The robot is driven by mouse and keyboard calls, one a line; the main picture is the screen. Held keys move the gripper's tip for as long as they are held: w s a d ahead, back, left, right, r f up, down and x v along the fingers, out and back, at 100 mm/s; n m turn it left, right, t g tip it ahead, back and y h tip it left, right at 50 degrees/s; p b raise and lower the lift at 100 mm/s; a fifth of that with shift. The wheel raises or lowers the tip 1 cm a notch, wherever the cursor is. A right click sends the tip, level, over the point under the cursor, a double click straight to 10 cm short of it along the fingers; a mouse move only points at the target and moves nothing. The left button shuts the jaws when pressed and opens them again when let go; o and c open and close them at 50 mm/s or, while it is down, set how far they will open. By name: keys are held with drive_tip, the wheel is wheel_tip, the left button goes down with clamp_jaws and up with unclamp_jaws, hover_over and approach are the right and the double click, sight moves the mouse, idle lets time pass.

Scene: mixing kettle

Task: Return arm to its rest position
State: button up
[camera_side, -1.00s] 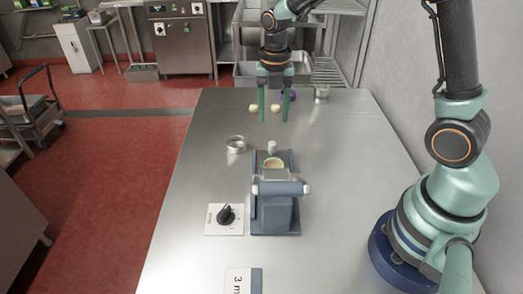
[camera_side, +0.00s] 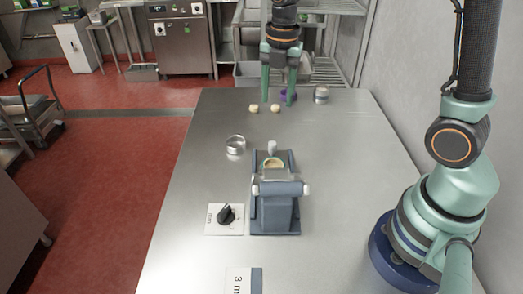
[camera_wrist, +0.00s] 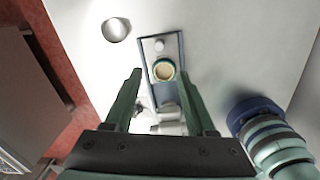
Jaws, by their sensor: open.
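My gripper (camera_side: 278,99) is open and empty, its two green fingers pointing down above the far end of the steel table (camera_side: 190,190). In the wrist view my gripper (camera_wrist: 160,75) also shows with its fingers apart and nothing between them. The blue-grey mixing kettle unit (camera_side: 275,212) stands mid-table, well away from the fingers. A cup with pale yellowish contents sits in it and shows in the wrist view (camera_wrist: 163,70).
A round metal container (camera_side: 236,145) stands left of the kettle. Two small pale balls (camera_side: 264,108), a purple item (camera_side: 287,96) and a metal jar (camera_side: 321,94) are at the far end. A black knob (camera_side: 226,214) on a white plate is near front left.

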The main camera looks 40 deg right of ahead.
drive_tip(key=s+r+m+t, duration=0.2)
drive_tip(key=s+m, duration=0.3)
drive_tip(key=m, duration=0.6)
drive_tip(key=s+a+r+m+t, duration=0.1)
drive_tip(key=s+r+m+t, duration=0.2)
drive_tip(key=m, duration=0.9)
drive_tip(key=s+r, duration=0.1)
drive_tip(key=s, duration=0.2)
drive_tip(key=shift+r, duration=0.4)
